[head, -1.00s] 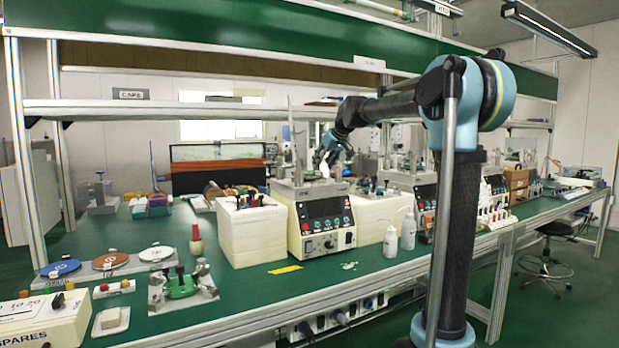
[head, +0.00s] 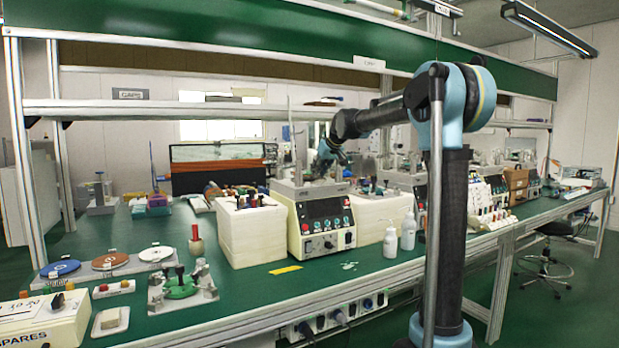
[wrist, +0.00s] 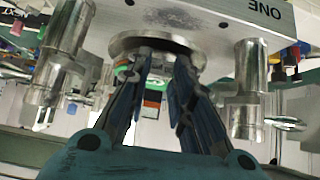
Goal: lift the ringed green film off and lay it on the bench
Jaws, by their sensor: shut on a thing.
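In the wrist view my gripper (wrist: 168,62) is shut at the middle of a metal fixture (wrist: 228,28) marked ONE, which appears upside down. Its fingertips meet a round metal piece (wrist: 125,42) at the fixture's centre; the exact part between them is hidden. Metal posts (wrist: 58,75) stand on either side. In the head view my gripper (head: 324,168) is small, low over the cream polishing machine (head: 324,226). I cannot make out the ringed green film in either view; it may be hidden under the fixture.
Blue (head: 61,268), orange (head: 109,261) and white (head: 156,254) discs lie at the bench's left. A jig with a green part (head: 181,288) stands in front. White foam blocks (head: 252,235) flank the machine. Bare green bench (head: 240,289) shows near the front, with a yellow strip (head: 285,270).

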